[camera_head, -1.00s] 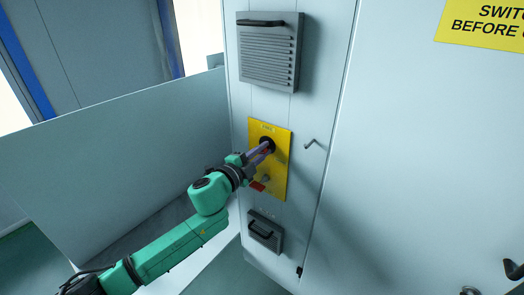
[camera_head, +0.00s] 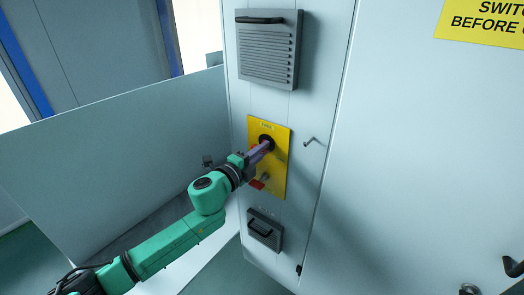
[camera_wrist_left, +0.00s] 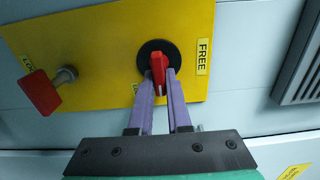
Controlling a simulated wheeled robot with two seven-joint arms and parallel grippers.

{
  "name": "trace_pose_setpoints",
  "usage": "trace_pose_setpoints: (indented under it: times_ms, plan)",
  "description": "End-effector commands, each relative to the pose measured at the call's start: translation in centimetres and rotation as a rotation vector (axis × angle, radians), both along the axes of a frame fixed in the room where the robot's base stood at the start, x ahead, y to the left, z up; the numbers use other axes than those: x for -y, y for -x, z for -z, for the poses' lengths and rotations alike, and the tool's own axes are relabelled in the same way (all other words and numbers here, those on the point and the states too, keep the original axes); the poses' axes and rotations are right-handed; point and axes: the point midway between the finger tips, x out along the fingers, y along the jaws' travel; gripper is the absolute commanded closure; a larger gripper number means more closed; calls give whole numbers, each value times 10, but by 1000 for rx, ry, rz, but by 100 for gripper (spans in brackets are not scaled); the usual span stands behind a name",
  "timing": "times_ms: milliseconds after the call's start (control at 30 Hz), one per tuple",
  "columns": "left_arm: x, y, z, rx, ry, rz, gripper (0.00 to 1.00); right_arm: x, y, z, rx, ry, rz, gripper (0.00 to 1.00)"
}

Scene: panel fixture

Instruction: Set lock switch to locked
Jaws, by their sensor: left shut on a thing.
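The lock switch has a red handle (camera_wrist_left: 158,70) on a round black disc (camera_wrist_left: 172,50). The disc (camera_head: 268,140) sits in the upper part of the yellow panel (camera_head: 282,165). My left gripper (camera_wrist_left: 160,82) is shut on the red handle, one purple finger on each side. In the head view the gripper (camera_head: 265,148) reaches the disc from the lower left and hides the handle. In the wrist view the handle lies roughly upright in the picture, with the label FREE (camera_wrist_left: 203,56) right of the disc. Another label is partly hidden beside the left finger.
A red tag (camera_wrist_left: 40,92) on a metal post (camera_wrist_left: 66,74) stands out from the same panel. A vented box (camera_head: 268,50) with a handle is above, a small dark handled box (camera_head: 264,230) below. A small hook (camera_head: 311,141) juts out to the right.

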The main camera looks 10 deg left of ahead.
Motion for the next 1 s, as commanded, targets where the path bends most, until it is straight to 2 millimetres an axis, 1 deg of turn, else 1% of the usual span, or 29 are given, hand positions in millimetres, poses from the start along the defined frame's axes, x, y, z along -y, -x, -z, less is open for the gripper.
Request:
trace_pose_setpoints:
  times_ms: [100, 133, 167, 200, 500, 567, 633, 767, 933, 1000]
  plan:
    - [0, 0, -1, 1, 1, -1, 100, 0, 0, 0, 0, 0, 0, 50]
    - [0, 0, -1, 1, 1, -1, 73, 0, 0, 0, 0, 0, 0, 50]
    - [0, 0, -1, 1, 1, -1, 61, 0, 0, 0, 0, 1, 0, 50]
    - [0, 0, -1, 1, 1, -1, 55, 1, 0, 0, 0, 1, 0, 50]
    - [0, 1, 0, -1, 2, 0, 55, 1, 0, 0, 0, 2, -1, 50]
    - [-2, 3, 1, -1, 2, -1, 55, 1, 0, 1, 0, 2, -1, 50]
    - [-5, 10, 3, -3, 1, -1, 55, 1, 0, 4, -1, 2, -1, 50]
    - [-13, 32, 5, -3, -2, 0, 55, 2, 0, 12, -1, 2, -1, 50]
    - [-29, 70, 8, -5, -1, -2, 55, 2, 0, 29, 0, 3, -2, 50]
    - [-32, 85, 8, -5, -4, 4, 55, 2, 0, 36, 0, 3, -2, 50]
